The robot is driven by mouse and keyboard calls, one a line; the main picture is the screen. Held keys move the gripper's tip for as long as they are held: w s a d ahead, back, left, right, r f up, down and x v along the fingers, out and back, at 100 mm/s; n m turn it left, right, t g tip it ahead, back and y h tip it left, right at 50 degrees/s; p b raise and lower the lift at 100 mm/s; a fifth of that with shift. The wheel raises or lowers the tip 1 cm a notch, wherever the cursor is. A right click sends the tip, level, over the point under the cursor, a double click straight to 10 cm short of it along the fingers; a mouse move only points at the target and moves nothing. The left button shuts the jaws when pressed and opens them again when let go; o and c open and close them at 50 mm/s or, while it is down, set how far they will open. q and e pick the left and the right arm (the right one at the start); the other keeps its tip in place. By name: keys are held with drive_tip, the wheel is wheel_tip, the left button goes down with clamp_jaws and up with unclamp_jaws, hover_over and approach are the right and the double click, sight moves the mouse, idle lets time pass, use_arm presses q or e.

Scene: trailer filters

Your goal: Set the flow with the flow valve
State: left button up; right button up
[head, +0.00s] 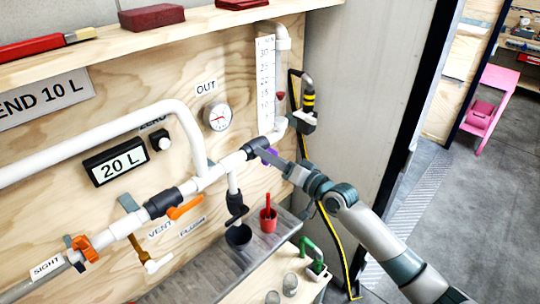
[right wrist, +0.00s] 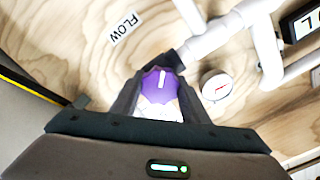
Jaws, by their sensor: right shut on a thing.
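The flow valve has a purple knob (right wrist: 158,84) with a white mark, seen between my right gripper's fingers in the right wrist view. The knob also shows partly in the head view (head: 269,157), on the dark valve body (head: 257,148) at the right end of the white pipe. My right gripper (head: 282,160) is shut on the purple knob, with a finger on each side. A FLOW label (right wrist: 124,28) is on the wood beside it. The flow tube (head: 265,80) with a number scale stands above the valve. My left gripper is not in view.
A round gauge (head: 218,116) sits under the OUT label. An orange-handled valve (head: 185,208) is on the pipe to the left. A yellow-black hose hangs at right.

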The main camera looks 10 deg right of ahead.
drive_tip(key=shift+m+p, duration=0.5)
drive_tip(key=shift+m, duration=1.5)
drive_tip(key=o, duration=1.1)
drive_tip(key=shift+c, duration=0.2)
drive_tip(key=shift+f, duration=0.1)
drive_tip(key=b+v, duration=0.5)
drive_tip(key=v, duration=1.2)
drive_tip(key=shift+s, duration=0.2)
drive_tip(key=shift+d, duration=0.15)
